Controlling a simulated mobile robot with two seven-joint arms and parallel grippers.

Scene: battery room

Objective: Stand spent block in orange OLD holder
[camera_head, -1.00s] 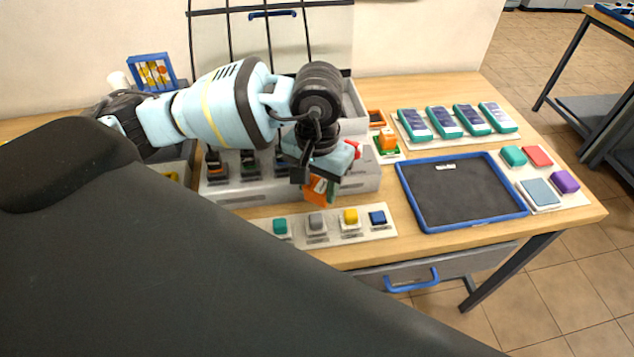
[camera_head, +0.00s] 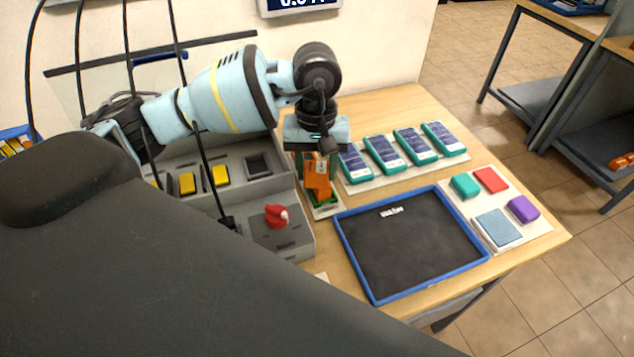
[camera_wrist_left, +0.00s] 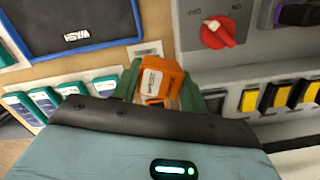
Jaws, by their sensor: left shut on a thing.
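My left gripper (camera_head: 318,160) points down and is shut on an orange spent block (camera_head: 317,168) with a pale label. The block also shows between the green fingers in the left wrist view (camera_wrist_left: 160,78). In the head view it hangs over or just behind a green holder (camera_head: 326,199) on a narrow white plate; more orange shows low between the fingers, and I cannot tell whether that is a second block. The orange OLD holder is not visible, and my gripper covers that part of the plate. My right gripper is not in view.
A grey bench unit with a red knob (camera_head: 277,216) and yellow buttons (camera_head: 221,176) stands close on the left. A blue-rimmed black tray (camera_head: 410,240) lies to the right front. Several teal devices (camera_head: 382,154) lie behind it. Cables hang at the left.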

